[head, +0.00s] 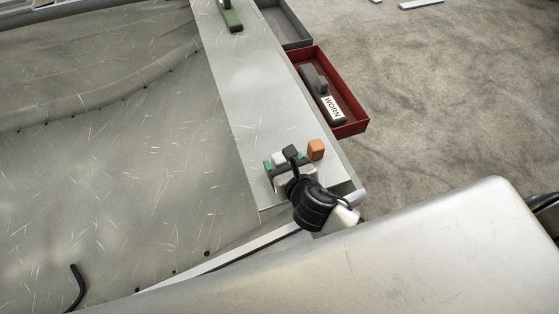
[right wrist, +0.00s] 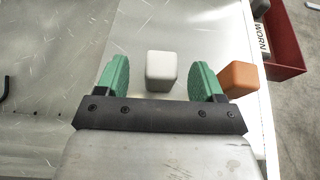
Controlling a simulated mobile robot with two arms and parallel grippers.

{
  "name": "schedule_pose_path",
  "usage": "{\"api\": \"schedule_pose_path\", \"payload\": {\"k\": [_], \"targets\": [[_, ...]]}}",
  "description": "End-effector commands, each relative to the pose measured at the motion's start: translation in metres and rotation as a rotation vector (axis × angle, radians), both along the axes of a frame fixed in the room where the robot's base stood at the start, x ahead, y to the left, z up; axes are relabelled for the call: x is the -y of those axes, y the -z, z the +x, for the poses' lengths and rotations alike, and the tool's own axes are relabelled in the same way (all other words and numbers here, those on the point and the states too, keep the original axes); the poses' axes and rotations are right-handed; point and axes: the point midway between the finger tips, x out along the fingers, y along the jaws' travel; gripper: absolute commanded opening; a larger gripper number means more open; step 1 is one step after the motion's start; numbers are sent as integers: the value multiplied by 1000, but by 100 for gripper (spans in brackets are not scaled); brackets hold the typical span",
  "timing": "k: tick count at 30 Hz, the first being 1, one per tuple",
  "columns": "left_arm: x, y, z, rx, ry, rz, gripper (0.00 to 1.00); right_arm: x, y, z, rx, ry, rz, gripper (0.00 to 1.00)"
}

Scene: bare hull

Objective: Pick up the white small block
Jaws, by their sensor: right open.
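The small white block (right wrist: 161,68) stands on the grey metal ledge. In the right wrist view it sits between the two green fingers of my right gripper (right wrist: 160,80), with a gap on each side. In the head view the white block (head: 279,158) shows only in part, behind my right gripper (head: 287,166). The right gripper is open and holds nothing. My left gripper is not in view.
An orange block (head: 316,149) stands just right of the right gripper, close to its right finger. A red tray (head: 353,126) marked WORN and a grey tray (head: 297,42) hang along the ledge's edge.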

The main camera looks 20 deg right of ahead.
Motion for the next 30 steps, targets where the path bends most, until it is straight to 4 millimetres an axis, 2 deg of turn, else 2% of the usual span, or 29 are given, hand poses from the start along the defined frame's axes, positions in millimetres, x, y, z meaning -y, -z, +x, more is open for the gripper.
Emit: {"api": "schedule_pose_path", "payload": {"k": [5,9,18,28,30], "targets": [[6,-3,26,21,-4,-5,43,0,16,23,2,2,2,68],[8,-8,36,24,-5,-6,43,-2,21,39,1,2,2,68],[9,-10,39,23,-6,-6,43,-2,22,42,0,-1,0,68],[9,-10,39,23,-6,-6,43,-2,23,42,0,0,1,18],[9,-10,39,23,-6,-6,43,-2,22,42,0,0,1,14]]}}
